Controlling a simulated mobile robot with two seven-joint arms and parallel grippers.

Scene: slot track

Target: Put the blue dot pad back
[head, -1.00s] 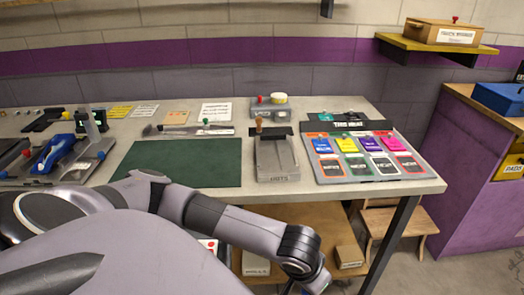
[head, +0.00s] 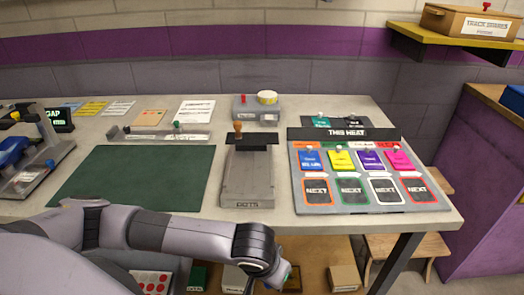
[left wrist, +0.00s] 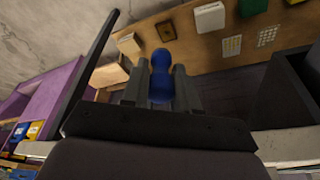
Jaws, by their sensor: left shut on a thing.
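My left gripper (left wrist: 161,80) is shut on a blue knobbed thing (left wrist: 161,72), which stands up between its fingers in the left wrist view. I cannot tell from its shape that it is the dot pad. In the head view the left arm reaches down past the table's front edge, and its fingers are not clearly seen. A grey stand marked DOTS (head: 249,190) is on the table with a wooden-handled tool (head: 238,129) at its back. My right gripper is not in view.
A lower shelf (left wrist: 212,55) under the table holds several boxes and dotted sheets, including a red-dotted one (head: 151,281). A green mat (head: 140,178) lies left of the stand. A board marked THIS HEAT (head: 346,205) with coloured cards lies right.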

